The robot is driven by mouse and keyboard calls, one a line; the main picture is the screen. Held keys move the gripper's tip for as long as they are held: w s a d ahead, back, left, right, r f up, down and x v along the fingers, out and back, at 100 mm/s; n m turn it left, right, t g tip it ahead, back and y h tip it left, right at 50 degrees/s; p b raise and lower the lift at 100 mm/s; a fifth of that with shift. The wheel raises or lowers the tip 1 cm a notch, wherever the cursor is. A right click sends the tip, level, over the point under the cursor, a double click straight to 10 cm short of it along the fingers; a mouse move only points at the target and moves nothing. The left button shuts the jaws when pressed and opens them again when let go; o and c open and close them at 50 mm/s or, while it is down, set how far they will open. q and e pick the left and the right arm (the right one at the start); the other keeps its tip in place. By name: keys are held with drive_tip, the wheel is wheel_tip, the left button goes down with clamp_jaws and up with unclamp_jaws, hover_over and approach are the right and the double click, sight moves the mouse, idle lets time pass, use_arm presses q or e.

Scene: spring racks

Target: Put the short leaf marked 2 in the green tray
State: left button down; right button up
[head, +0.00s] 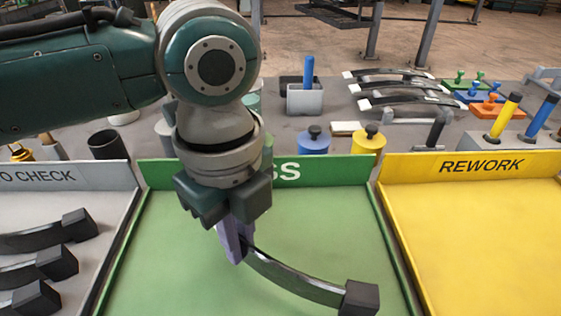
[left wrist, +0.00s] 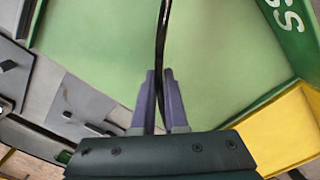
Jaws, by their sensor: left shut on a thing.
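My left gripper (head: 237,248) is shut on a dark curved leaf (head: 292,276) with a dark block at its right end. The gripper holds it over the green tray (head: 170,230), whose back wall shows the letters "SS" beside my arm. I cannot tell whether the leaf touches the tray floor. No number shows on it. In the left wrist view the leaf (left wrist: 161,38) runs up from between the fingertips (left wrist: 160,76), above the green floor (left wrist: 215,50). The leaf's other end is hidden behind the gripper. My right gripper is not in view.
A grey tray (head: 85,177), its label partly reading "O CHECK", holds several dark leaves on the left. A yellow tray (head: 480,220) marked REWORK is empty where visible. Behind stand a rack of leaves (head: 400,92), blue and yellow weights and a dark cup (head: 107,146).

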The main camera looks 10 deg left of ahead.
use_arm(q)
drive_tip(key=shift+f, duration=1.8)
drive_tip(key=shift+f+b, duration=0.1)
drive_tip(key=shift+b, duration=0.25)
drive_tip(key=c, duration=1.4)
unclamp_jaws()
drive_tip(key=shift+f, duration=0.15)
drive_tip(key=o, duration=0.5)
drive_tip(key=shift+c, duration=0.2)
